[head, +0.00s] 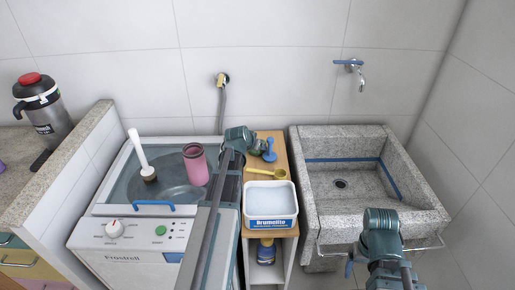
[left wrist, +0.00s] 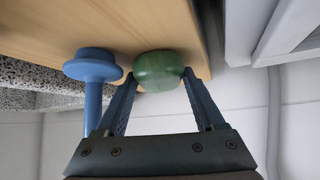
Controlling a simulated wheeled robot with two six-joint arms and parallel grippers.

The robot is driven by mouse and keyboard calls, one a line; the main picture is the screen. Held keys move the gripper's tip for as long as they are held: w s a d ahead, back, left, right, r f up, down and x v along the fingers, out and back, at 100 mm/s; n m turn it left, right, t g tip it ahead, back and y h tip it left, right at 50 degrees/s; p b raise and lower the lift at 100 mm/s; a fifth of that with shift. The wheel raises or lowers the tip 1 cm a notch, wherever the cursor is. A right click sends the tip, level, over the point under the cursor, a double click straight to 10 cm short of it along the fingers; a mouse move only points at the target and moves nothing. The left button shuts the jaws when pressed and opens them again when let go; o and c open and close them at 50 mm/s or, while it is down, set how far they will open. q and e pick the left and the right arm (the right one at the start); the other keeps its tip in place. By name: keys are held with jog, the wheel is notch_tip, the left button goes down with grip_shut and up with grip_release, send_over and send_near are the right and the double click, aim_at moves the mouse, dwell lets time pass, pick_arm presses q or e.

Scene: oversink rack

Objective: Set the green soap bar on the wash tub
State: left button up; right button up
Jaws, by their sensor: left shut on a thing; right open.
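The green soap bar (left wrist: 158,70) sits between the two fingertips of my left gripper (left wrist: 160,78) in the left wrist view, touched on both sides, close to the wooden shelf top. In the head view my left gripper (head: 254,146) is at the shelf's back left, with the soap mostly hidden. The wash tub (head: 305,200) is the grey speckled stone basin at the right, empty inside. My right gripper (head: 382,238) is open and empty at the tub's front edge; its fingertips are hard to see.
A blue disc-headed object (head: 269,152) stands right beside the soap. A yellow scoop (head: 268,173) and a white Brumelito box (head: 270,205) are also on the wooden shelf (head: 280,145). Left is a washer (head: 150,240) with a pink cup (head: 195,165) and a white-handled plunger (head: 140,152).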

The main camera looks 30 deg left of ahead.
pick_arm(q)
jog(key=shift+r, duration=0.15)
notch_tip(320, 180, up, 10)
jog(key=p, duration=1)
